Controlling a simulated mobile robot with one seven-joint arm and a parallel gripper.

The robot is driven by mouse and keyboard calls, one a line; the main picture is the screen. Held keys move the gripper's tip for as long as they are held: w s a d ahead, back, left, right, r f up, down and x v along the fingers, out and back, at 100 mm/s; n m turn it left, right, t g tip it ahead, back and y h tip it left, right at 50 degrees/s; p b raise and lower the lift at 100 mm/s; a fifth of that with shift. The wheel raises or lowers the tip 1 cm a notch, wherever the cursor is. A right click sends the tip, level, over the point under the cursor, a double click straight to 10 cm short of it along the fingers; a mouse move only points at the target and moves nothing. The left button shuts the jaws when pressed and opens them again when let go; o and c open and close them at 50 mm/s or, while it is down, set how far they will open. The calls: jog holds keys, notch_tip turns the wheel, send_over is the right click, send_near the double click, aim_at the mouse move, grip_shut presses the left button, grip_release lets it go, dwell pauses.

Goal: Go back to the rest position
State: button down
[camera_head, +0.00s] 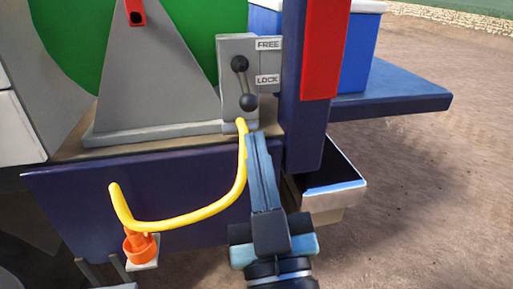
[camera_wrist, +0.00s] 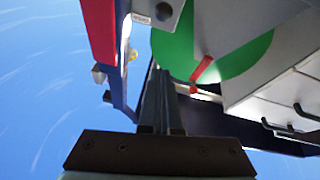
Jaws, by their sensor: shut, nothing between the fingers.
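My gripper (camera_head: 256,142) is shut and empty. Its fingers point up and away in the head view, in front of the dark blue front panel and below the lever box (camera_head: 232,48). In the head view the fingertips appear just below the box; I cannot tell the exact gap. A yellow curved tube (camera_head: 190,217) passes just left of the fingers. In the wrist view the closed fingers (camera_wrist: 158,75) show between the post and the green disc.
A blue and red post (camera_head: 305,110) stands right of my gripper. A metal-edged bin (camera_head: 330,188) sits low to the right. A blue shelf (camera_head: 395,92) juts out behind it. The green disc (camera_head: 185,35) is at upper left. Open ground lies at right.

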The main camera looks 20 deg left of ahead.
jog(key=s+d+r+m+t+h, duration=0.1)
jog(key=d+r+m+t+h, duration=0.25)
jog(key=r, duration=0.45)
jog(key=s+d+r+m+t+h+p, duration=0.1)
jog(key=s+d+r+m+t+h, duration=0.1)
jog(key=d+r+h, duration=0.45)
jog(key=s+d+r+m+t+h, duration=0.1)
jog(key=d+r+m+t+h, duration=0.15)
jog(key=r, duration=0.75)
notch_tip(320, 180, up, 32)
jog(key=p, duration=3.3)
jog(key=shift+w+a+r+y, duration=0.15)
jog(key=shift+w+a+y, duration=0.1)
jog(key=shift+y, duration=0.1)
